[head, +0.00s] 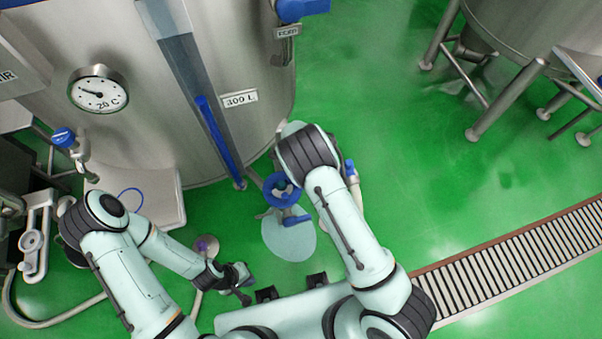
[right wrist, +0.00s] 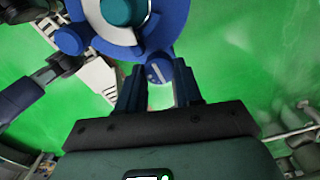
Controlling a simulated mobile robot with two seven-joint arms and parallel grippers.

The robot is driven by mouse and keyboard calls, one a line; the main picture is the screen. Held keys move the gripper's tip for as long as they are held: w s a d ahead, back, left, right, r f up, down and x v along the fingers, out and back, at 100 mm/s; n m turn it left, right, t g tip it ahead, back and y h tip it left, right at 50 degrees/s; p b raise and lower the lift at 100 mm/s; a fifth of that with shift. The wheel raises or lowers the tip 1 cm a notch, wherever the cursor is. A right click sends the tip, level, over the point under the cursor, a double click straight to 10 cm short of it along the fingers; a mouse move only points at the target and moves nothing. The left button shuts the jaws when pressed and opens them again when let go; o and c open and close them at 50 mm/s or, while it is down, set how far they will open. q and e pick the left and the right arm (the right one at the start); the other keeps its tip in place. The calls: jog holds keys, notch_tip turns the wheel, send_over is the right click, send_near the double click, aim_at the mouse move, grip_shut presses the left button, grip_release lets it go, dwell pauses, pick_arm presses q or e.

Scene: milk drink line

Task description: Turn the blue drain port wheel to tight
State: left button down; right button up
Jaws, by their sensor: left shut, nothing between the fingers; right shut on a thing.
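The blue drain port wheel (head: 270,186) stands low beside the steel tank, partly hidden by my right arm. In the right wrist view the wheel (right wrist: 176,22) fills the top, with a teal hub in its middle. My right gripper (right wrist: 158,82) is shut on the wheel, with a blue knob-like part of it between the dark fingers. The head view hides this grip behind my right arm. My left gripper (head: 244,284) is shut and empty, low in the head view and apart from the wheel. I cannot read any tight mark.
The steel tank (head: 225,140) with a dial gauge (head: 99,94) and a 300 L label (head: 239,97) stands behind the wheel. A hose (head: 50,322) lies at lower left. A floor drain grate (head: 530,245) runs at right. The green floor at centre right is clear.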

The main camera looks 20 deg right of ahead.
jog(key=shift+w+r, duration=0.1)
jog(key=o, duration=1)
jog(key=shift+o, duration=0.2)
pick_arm(q)
jog(key=shift+w+r+p, duration=0.6)
jog(key=shift+r, duration=0.15)
pick_arm(e)
notch_tip(320, 180, up, 13)
jog(key=shift+r, duration=0.15)
